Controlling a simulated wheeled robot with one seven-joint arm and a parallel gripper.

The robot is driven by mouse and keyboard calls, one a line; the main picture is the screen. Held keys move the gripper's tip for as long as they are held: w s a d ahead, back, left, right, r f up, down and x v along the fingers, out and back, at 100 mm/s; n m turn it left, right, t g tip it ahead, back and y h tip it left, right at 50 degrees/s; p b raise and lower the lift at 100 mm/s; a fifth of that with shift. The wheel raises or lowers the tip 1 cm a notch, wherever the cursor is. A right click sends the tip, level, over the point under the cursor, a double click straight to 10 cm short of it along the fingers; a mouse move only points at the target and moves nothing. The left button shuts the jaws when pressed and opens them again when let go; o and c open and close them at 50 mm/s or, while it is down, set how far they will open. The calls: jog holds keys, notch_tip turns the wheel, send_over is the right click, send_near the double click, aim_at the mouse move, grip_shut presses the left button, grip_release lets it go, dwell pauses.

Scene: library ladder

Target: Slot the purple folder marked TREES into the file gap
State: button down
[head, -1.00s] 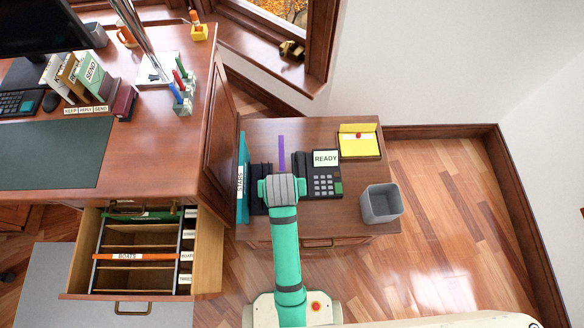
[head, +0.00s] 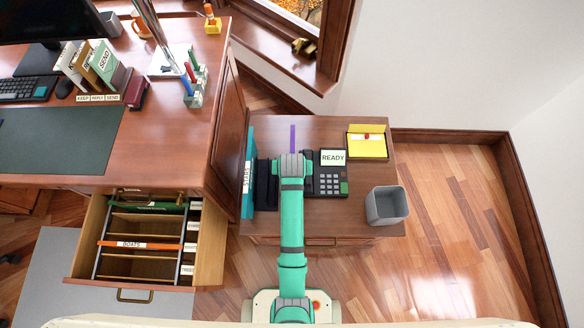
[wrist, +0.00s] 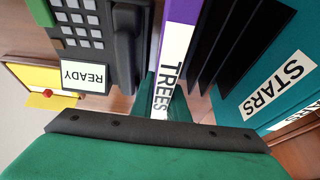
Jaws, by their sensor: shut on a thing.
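The purple folder (head: 292,137) stands on edge over the side table, between the phone and a dark rack. In the wrist view the folder (wrist: 168,28) shows its white TREES label. My gripper (wrist: 172,105) is shut on the folder at its labelled edge; in the head view my gripper (head: 291,168) covers much of the folder. The open file drawer (head: 208,250) is at the lower left, with an orange BOATS folder (head: 118,244), a green folder (head: 150,206) at its back, and bare spaces between dividers. Its right-side tags are too small to read surely.
A teal STARS folder (head: 249,160) and the dark rack (head: 265,185) are left of my gripper. The phone (head: 333,180) with a READY card is close on the right. A yellow note tray (head: 368,146) and a grey bin (head: 386,206) are further right. The desk (head: 165,130) rises at left.

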jog(key=shift+f, duration=0.25)
jog(key=shift+f, duration=0.15)
jog(key=c, duration=1.7)
grip_release()
